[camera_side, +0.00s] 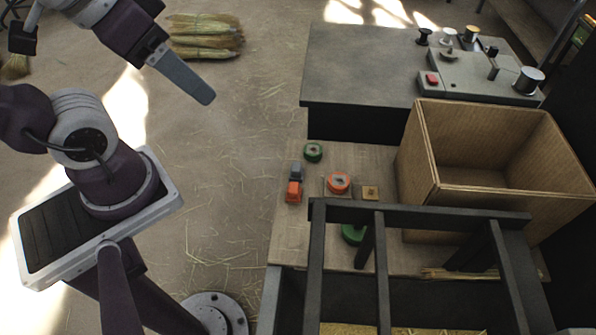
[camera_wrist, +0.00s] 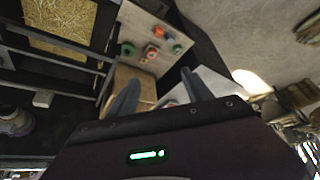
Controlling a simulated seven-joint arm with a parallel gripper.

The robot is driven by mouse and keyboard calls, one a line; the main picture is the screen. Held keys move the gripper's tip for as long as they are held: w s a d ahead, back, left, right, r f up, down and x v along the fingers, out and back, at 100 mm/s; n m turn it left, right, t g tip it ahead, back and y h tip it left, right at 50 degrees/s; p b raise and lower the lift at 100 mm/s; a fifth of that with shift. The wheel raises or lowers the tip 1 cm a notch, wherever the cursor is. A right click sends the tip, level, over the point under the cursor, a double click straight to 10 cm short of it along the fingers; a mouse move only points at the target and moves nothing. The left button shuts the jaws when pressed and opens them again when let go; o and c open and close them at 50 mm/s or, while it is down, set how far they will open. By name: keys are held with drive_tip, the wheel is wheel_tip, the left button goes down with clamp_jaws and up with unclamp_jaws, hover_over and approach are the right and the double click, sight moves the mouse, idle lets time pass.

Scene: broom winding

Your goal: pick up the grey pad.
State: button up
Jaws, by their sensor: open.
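A small grey pad-like block (camera_side: 296,170) lies on the wooden board, touching or close to an orange block (camera_side: 294,192) just in front of it. In the wrist view the grey piece (camera_wrist: 169,37) is tiny, beside the orange block (camera_wrist: 158,32). My gripper (camera_side: 210,98) is in the air at upper left in the side view, well away from the board. In the wrist view its two fingers (camera_wrist: 157,90) stand apart with nothing between them.
Near the grey piece are a green spool (camera_side: 313,151), an orange spool (camera_side: 338,183) and a tan square piece (camera_side: 370,193). A dark frame (camera_side: 420,212) stands in front, partly hiding another green spool (camera_side: 353,235). A tall wooden box (camera_side: 420,150) is to the right, a machine bench (camera_side: 360,65) behind.

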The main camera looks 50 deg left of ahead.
drive_tip(key=shift+o, duration=0.3)
drive_tip(key=m+g, duration=0.6)
drive_tip(key=m, duration=2.1)
hover_over(296, 166)
drive_tip(key=w, duration=0.1)
wheel_tip(296, 166, down, 36)
drive_tip(key=shift+d+f, duration=0.1)
drive_tip(key=f, duration=0.4)
drive_tip(key=s+f, duration=0.1)
drive_tip(key=f, duration=0.2)
drive_tip(key=shift+r, duration=0.1)
clamp_jaws()
